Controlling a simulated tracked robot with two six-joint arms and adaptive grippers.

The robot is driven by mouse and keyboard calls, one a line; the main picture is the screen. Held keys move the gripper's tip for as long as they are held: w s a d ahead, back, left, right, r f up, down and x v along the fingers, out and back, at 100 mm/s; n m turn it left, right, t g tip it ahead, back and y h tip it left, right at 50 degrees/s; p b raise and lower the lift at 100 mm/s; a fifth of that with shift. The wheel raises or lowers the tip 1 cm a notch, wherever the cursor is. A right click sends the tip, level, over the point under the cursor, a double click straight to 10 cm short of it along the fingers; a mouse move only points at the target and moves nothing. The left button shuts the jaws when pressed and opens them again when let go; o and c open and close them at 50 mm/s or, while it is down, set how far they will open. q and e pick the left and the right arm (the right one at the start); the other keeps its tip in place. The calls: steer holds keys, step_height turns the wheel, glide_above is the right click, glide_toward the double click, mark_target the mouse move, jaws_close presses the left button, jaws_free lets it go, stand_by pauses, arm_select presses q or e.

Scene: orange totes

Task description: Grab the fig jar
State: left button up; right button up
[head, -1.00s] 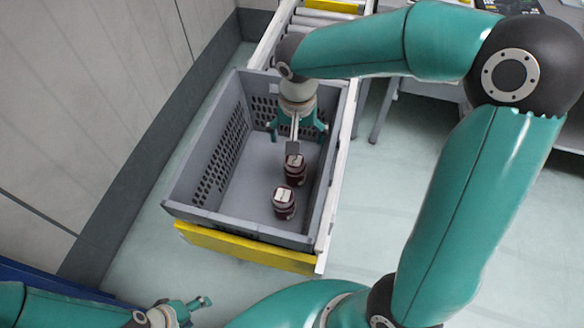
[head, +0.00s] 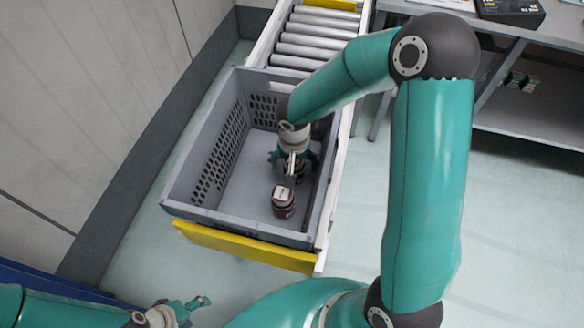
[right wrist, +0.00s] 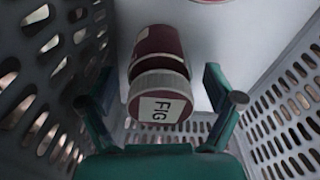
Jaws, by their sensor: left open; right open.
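The fig jar (right wrist: 158,85) is dark red with a pale lid marked "FIG". In the right wrist view it lies between the two open fingers of my right gripper (right wrist: 161,92), with gaps at both sides. In the head view my right gripper (head: 293,160) reaches down into the grey crate (head: 185,211) over this jar, mostly hiding it. A second dark red jar (head: 283,205) with a pale label stands nearer the front of the crate, clear of the fingers. My left gripper (head: 190,305) is open and empty at the lower left, outside the crate.
The crate's perforated walls stand close around my right gripper. It rests on a roller conveyor (head: 310,40) with a yellow end bar (head: 245,247). A wall is at the left, a workbench (head: 520,45) at the upper right. The crate's left floor is clear.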

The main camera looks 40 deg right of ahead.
steer(key=shift+f, duration=0.2)
steer(key=c, duration=1.6)
steer(key=shift+o, duration=0.2)
steer(key=shift+r, duration=0.2)
